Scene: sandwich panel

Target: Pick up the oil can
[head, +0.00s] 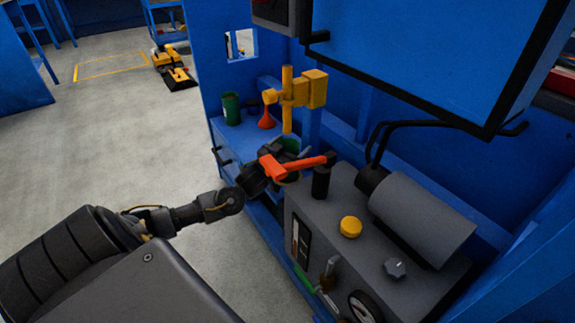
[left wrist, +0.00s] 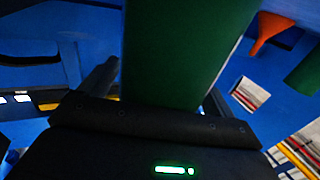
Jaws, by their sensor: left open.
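A green can (left wrist: 185,50), which I take for the oil can, fills the upper middle of the left wrist view, between the two finger tips. In the head view only a bit of its green (head: 291,145) shows behind my gripper and a red lever. My left gripper (head: 280,162) is open right at the can; in the left wrist view its fingers (left wrist: 160,90) stand on either side of it. I cannot tell whether they touch it. My right gripper is in neither view.
A second green can (head: 231,108) and an orange funnel (head: 266,116) stand on the blue shelf (head: 240,133). A yellow post (head: 287,100) rises behind the gripper. The red lever (head: 307,163) and grey machine (head: 340,215) are close on the right. Open floor lies left.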

